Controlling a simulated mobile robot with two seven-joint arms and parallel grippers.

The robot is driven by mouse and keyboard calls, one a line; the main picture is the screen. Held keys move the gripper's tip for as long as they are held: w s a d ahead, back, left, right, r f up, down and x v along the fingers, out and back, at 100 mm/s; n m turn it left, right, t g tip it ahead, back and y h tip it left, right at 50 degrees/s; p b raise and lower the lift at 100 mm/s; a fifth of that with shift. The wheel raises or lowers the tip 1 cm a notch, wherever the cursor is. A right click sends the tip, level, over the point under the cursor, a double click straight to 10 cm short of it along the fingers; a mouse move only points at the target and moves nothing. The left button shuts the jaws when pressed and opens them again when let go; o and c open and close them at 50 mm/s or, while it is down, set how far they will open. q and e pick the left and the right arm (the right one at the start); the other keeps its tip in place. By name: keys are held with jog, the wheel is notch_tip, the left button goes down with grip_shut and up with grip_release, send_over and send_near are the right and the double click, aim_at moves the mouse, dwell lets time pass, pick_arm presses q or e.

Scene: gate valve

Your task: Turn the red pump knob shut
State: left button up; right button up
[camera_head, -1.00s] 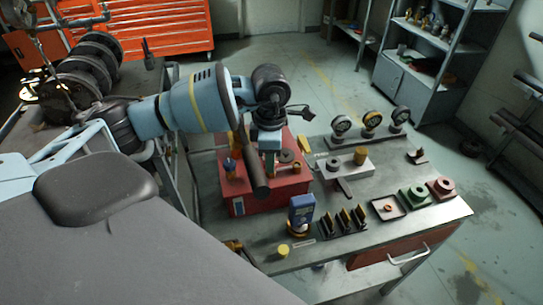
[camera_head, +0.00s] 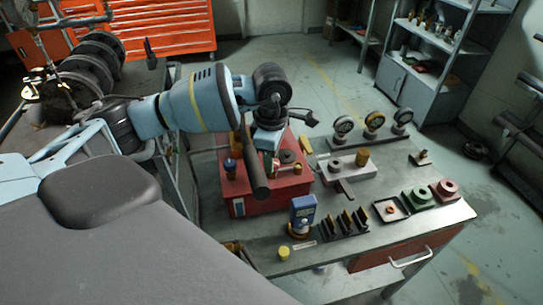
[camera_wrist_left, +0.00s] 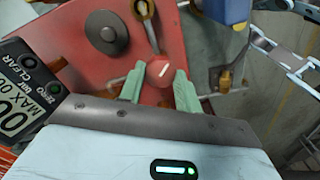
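The red pump knob (camera_wrist_left: 162,73), round with a pale mark on its face, sits on a red panel (camera_wrist_left: 82,50) in the left wrist view. In the head view my left gripper (camera_head: 268,162) points down over the red box (camera_head: 265,203) on the bench, and the knob is mostly hidden there. My right gripper is in neither view.
A dark round knob (camera_wrist_left: 106,32) and a yellow-ended lever (camera_wrist_left: 144,10) are close to the fingers. A black meter (camera_wrist_left: 27,88) is at the left. On the bench are a grey valve block (camera_head: 347,169), gauges (camera_head: 373,122) and a blue device (camera_head: 303,212).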

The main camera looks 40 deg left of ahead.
pick_arm(q)
jog(key=o, duration=0.4)
jog(key=shift+o, duration=0.2)
jog(key=shift+r, duration=3.95)
